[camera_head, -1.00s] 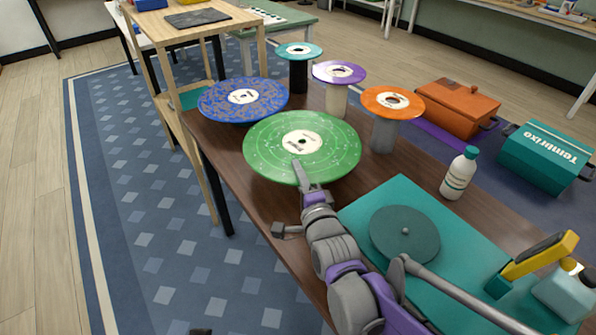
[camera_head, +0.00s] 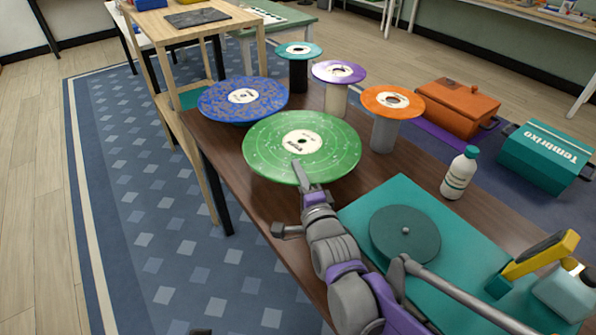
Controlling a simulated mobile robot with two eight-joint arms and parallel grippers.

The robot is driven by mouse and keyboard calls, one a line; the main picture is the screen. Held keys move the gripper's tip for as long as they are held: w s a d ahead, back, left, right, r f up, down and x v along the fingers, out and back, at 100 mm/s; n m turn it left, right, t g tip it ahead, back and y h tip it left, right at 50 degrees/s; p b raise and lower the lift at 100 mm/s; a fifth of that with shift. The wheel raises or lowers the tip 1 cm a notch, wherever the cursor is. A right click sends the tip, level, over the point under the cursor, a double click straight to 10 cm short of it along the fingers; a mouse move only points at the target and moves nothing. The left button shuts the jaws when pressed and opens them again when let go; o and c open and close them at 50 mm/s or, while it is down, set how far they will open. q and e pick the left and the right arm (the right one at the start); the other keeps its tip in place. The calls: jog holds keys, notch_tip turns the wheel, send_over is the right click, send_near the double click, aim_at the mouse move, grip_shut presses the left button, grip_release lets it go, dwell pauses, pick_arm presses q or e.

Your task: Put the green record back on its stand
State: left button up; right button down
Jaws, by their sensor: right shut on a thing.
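The green record (camera_head: 325,160) is a large flat disc with a white label, level above the brown table near its left edge. My right gripper (camera_head: 300,176) is shut on the record's near rim. What lies under the green record is hidden, so I cannot tell whether it rests on a stand. Around it, a blue record (camera_head: 215,103), a teal record (camera_head: 284,49), a purple record (camera_head: 338,79) and an orange record (camera_head: 378,99) each sit flat; pillar-like stands show under the teal, purple and orange ones. My left gripper is not in view.
A teal turntable (camera_head: 385,195) with a dark platter and a white bottle (camera_head: 459,173) stand to the right on the brown table (camera_head: 262,212). An orange box (camera_head: 455,108) and a teal box (camera_head: 543,157) lie beyond. A wooden shelf stand (camera_head: 150,28) is at the back left.

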jog(key=shift+f+b, duration=0.35)
jog(key=shift+f, duration=0.05)
jog(key=c, duration=0.9)
grip_release()
jog(key=p+v, duration=0.2)
jog(key=v, duration=0.8)
jog(key=shift+s+r, duration=0.1)
jog(key=shift+s+d, duration=0.1)
jog(key=shift+s, duration=0.2)
